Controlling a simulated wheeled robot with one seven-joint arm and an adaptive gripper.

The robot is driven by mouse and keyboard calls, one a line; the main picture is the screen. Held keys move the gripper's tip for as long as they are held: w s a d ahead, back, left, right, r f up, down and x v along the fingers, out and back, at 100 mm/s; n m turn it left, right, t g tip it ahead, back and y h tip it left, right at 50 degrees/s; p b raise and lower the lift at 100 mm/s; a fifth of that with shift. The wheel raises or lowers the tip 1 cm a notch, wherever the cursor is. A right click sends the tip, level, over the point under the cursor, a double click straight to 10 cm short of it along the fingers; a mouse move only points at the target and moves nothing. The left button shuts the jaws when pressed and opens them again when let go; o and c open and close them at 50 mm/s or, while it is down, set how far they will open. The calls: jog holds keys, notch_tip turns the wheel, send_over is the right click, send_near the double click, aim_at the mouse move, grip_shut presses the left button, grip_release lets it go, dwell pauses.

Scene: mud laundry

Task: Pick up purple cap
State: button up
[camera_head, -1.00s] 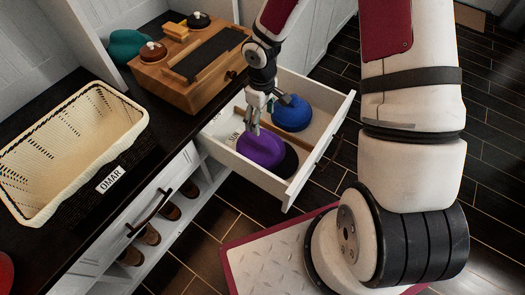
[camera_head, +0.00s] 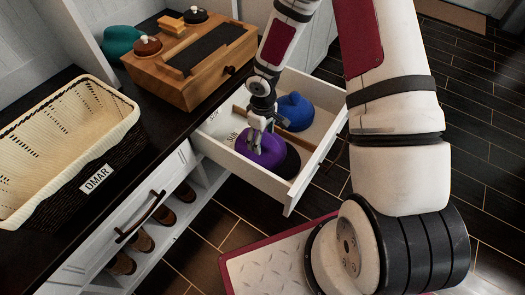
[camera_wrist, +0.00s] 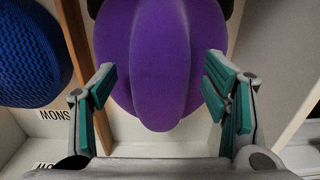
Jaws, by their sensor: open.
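The purple cap (camera_head: 262,152) lies in the near part of an open white drawer (camera_head: 288,205). In the wrist view the purple cap (camera_wrist: 160,60) fills the upper middle, with a dark edge behind it. My gripper (camera_head: 260,138) is down in the drawer at the cap. In the wrist view the open fingers of my gripper (camera_wrist: 160,92) stand on either side of the cap's near end, with teal pads facing it. I cannot tell whether the pads touch it.
A blue cap (camera_head: 294,112) lies in the far compartment, beyond a wooden divider (camera_wrist: 74,40). A wooden box (camera_head: 205,78) stands on the counter behind. A wicker basket (camera_head: 120,135) labelled OMAR is at left. Shoes (camera_head: 145,240) sit on a shelf below.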

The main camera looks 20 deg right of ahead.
jog(key=shift+f, duration=0.65)
jog(key=shift+r, duration=0.1)
jog(key=shift+c, duration=0.6)
